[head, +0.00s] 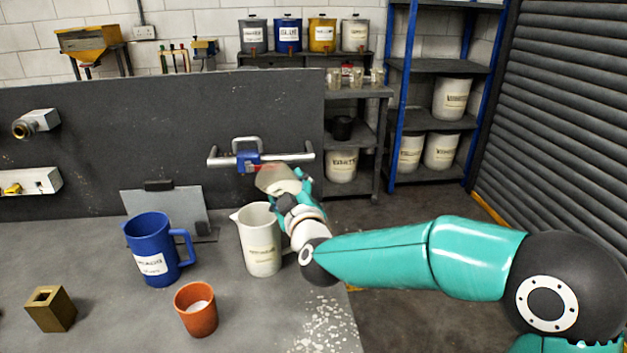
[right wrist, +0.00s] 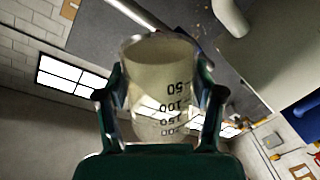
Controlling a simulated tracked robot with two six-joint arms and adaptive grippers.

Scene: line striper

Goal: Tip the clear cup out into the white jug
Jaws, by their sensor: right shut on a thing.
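The clear cup (head: 272,179) is tilted in the head view, just above the mouth of the white jug (head: 262,250). My right gripper (head: 294,189) is shut on it from the right. In the right wrist view the cup (right wrist: 160,95) sits between both fingers of the gripper (right wrist: 162,105), with its dark volume marks upside down. The cup looks pale inside, but I cannot tell how much it holds. The white jug stands upright on the grey bench, its spout to the left. Its inside is hidden. My left gripper is not in view.
A blue jug (head: 150,250) stands left of the white jug, with an orange cup (head: 196,309) of pale stuff in front. A brass-coloured block (head: 50,309) lies front left. Behind, a pipe handle with a blue part (head: 247,157) projects from the dark panel (head: 200,120).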

